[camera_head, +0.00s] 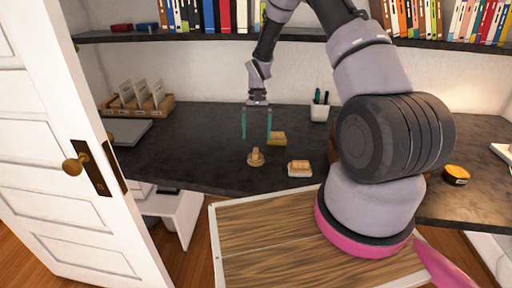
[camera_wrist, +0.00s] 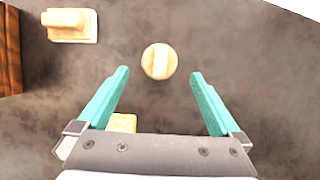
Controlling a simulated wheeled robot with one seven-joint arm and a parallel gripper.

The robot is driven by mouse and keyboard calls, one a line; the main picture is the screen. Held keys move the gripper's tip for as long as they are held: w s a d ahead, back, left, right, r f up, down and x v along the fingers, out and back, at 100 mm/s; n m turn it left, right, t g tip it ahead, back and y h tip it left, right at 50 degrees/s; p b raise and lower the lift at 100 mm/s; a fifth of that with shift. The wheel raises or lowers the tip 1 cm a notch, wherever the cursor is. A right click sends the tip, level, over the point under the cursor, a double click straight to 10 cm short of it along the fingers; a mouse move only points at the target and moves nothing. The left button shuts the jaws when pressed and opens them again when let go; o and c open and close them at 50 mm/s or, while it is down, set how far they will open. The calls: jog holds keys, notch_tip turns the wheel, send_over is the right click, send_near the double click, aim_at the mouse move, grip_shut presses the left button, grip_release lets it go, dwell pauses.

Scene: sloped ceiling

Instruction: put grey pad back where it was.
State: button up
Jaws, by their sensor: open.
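My gripper (camera_head: 256,132) is open and empty above the dark desk (camera_head: 190,155), with its two teal fingers pointing down. In the wrist view the open fingers (camera_wrist: 160,78) frame bare desk, with a round wooden piece (camera_wrist: 159,62) near the gap between the tips. That round piece (camera_head: 256,159) stands on the desk below my gripper in the head view. A flat grey item (camera_head: 128,133) lies at the desk's left; I cannot tell whether it is the grey pad. No other grey pad is clear in either view.
A rectangular wooden piece (camera_head: 299,169) and a yellowish block (camera_head: 277,138) are close by. A pen cup (camera_head: 320,109) stands behind, a wooden card holder (camera_head: 140,106) at left, and a round yellow-and-black tin (camera_head: 456,175) at right. A bookshelf (camera_head: 200,36) hangs above.

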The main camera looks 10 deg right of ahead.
jog(key=s+d+r+t, duration=0.2)
jog(key=s+r+t, duration=0.1)
jog(key=r, duration=1.2)
jog(key=s+d+r+t, duration=0.1)
jog(key=s+r+t, duration=0.15)
jog(key=r, duration=1.25)
jog(key=s+d+r+t, duration=0.1)
jog(key=s+r+t, duration=0.2)
jog(key=s, duration=0.7)
jog(key=s+d+r+t, duration=0.1)
jog(key=s+r+t, duration=0.2)
jog(key=s+r, duration=0.5)
jog(key=shift+s+m+y, duration=0.3)
jog(key=shift+s, duration=0.55)
jog(key=shift+r, duration=0.1)
